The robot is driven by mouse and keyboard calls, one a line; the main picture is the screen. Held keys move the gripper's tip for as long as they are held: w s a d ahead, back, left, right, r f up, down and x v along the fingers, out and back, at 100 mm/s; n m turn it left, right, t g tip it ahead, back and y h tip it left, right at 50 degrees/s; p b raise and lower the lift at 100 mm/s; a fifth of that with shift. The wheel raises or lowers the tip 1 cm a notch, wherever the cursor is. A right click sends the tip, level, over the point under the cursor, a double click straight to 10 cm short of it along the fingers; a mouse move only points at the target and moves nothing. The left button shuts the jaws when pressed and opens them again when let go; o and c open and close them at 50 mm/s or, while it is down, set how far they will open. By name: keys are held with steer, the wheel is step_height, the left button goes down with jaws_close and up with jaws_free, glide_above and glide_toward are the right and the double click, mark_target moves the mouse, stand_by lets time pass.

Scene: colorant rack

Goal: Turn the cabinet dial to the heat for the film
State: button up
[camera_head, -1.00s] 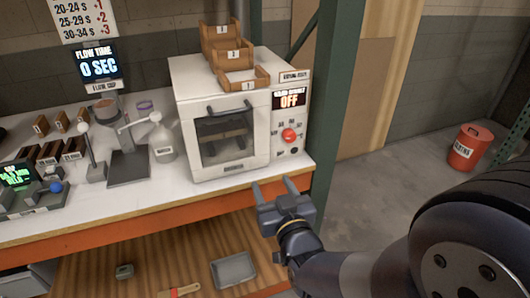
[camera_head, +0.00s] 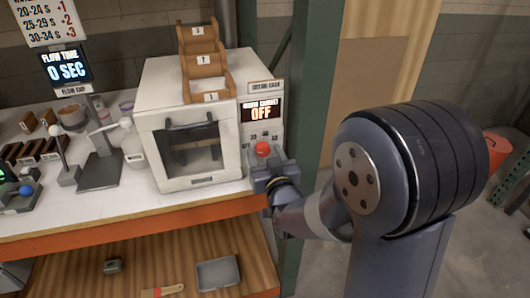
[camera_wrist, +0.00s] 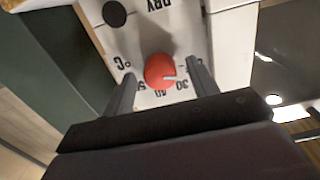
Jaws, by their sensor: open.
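The white cabinet (camera_head: 190,75) stands on the bench, with a red dial (camera_head: 262,149) low on its right-hand panel. The display (camera_head: 262,112) above the dial reads OFF. My gripper (camera_head: 265,172) is open just in front of the panel. In the wrist view, the red dial (camera_wrist: 159,70) lies between my two open fingers, apart from both as far as I can tell. The panel appears upside down there. The dial's white mark points right, near the printed 30; 40 and a partly hidden number starting with 5 lie further left. The right finger covers part of the scale.
Stepped wooden trays (camera_head: 205,65) sit on the cabinet. A white bottle (camera_head: 132,145) and a flow cup stand (camera_head: 100,165) are to its left. A green post (camera_head: 305,110) rises close to the right of the panel. The flow time screen (camera_head: 67,65) reads 0 SEC.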

steer(key=shift+w, duration=0.15)
steer(key=c, duration=1)
